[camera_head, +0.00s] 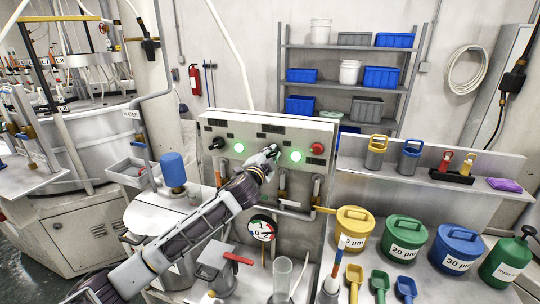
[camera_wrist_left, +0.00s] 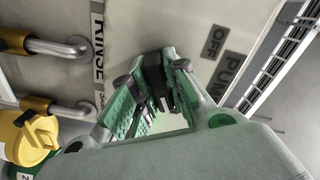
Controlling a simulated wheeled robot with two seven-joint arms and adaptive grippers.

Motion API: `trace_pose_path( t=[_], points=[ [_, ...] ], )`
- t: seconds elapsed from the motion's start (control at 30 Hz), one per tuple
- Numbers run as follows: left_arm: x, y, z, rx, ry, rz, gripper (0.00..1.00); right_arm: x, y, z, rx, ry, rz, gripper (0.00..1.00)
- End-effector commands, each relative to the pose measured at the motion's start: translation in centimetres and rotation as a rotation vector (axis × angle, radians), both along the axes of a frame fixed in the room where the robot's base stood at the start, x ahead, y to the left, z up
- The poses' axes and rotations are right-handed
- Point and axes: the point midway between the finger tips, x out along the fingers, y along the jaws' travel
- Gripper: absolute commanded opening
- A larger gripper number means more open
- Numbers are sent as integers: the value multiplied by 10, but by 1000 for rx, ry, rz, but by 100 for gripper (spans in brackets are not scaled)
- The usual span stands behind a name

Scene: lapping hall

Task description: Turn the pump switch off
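The pump switch is a black knob (camera_wrist_left: 156,80) on the beige control panel (camera_head: 234,124), beside the PUMP (camera_wrist_left: 232,72) and OFF (camera_wrist_left: 213,42) labels in the left wrist view. My left gripper (camera_head: 273,151) is at the middle of the panel in the head view. In the left wrist view its green-padded fingers (camera_wrist_left: 153,92) stand on either side of the knob and appear closed on it. The gripper hides the switch in the head view. Green lamps glow to the left (camera_head: 239,147) and right (camera_head: 296,156) of the gripper. My right gripper is not in view.
A red button (camera_head: 317,148) and another black knob (camera_head: 217,143) sit on the panel. Below are pipes with yellow handles and a gauge (camera_head: 262,229). A blue-topped container (camera_head: 173,170) stands left; yellow (camera_head: 354,236), green (camera_head: 404,240) and blue (camera_head: 457,249) tubs stand right.

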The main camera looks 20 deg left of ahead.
Motion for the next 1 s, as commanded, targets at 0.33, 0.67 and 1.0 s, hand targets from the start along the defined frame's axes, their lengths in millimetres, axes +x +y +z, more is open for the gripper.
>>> trace_pose_path(
  t=[0.33, 0.67, 1.0],
  points=[
    [0, -1, -1, -19, 2, -1, 0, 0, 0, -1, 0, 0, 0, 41],
    [0, -1, -3, -147, 7, 0, 0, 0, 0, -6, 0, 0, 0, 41],
    [0, -2, -3, -400, 18, -1, 0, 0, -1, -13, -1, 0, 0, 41]
  ],
)
